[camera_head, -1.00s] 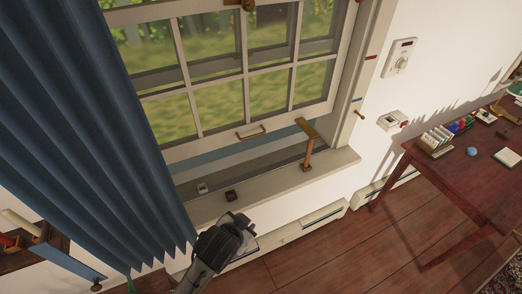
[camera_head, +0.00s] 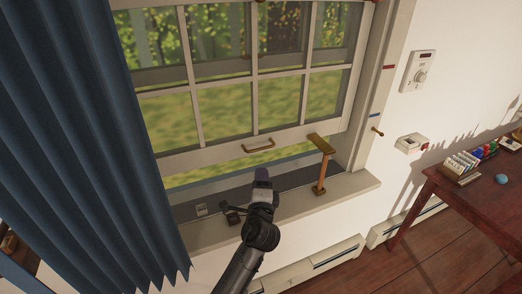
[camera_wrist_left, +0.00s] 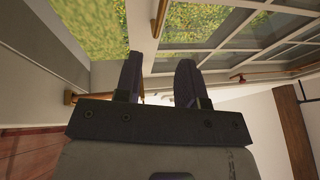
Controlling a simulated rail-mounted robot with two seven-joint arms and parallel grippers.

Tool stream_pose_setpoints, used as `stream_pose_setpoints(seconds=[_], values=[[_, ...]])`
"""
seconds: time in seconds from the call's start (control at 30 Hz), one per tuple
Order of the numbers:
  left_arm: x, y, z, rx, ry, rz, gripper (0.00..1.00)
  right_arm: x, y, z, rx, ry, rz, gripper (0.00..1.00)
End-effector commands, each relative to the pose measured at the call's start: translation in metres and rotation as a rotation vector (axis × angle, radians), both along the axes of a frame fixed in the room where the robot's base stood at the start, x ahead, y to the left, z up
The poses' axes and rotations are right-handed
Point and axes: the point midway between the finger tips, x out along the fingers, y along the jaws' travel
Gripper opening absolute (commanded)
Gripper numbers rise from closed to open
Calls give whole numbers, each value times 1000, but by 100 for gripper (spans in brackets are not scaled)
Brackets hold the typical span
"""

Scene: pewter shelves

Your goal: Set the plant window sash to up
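The white-framed window sash (camera_head: 215,153) with several panes stands partly raised, with a gap between its bottom rail and the sill. A brass pull handle (camera_head: 258,145) sits on that rail. A wooden T-shaped prop (camera_head: 322,172) stands upright on the sill near the right side, its top close to the rail; I cannot tell if they touch. My left gripper (camera_head: 262,178) is in front of the gap, below the handle and apart from it. In the left wrist view the gripper's fingers (camera_wrist_left: 160,82) are spread with nothing between them, and the sash (camera_wrist_left: 220,52) is beyond. My right gripper is not in view.
A blue curtain (camera_head: 85,150) hangs at the left of the window. A wall dial (camera_head: 419,72), a small wall box (camera_head: 412,144) and a red-brown desk (camera_head: 475,205) are at the right.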

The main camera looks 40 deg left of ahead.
Motion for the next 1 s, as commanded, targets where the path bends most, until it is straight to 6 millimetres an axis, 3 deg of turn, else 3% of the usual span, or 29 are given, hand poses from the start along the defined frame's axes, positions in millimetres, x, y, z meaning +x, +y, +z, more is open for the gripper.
stream_pose_setpoints(seconds=[0.6, 1.0], values=[[80, 63, 18, -5, -2, 0, 36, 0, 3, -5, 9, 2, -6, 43], [94, 75, 22, -6, -2, -1, 36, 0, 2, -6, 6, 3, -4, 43]])
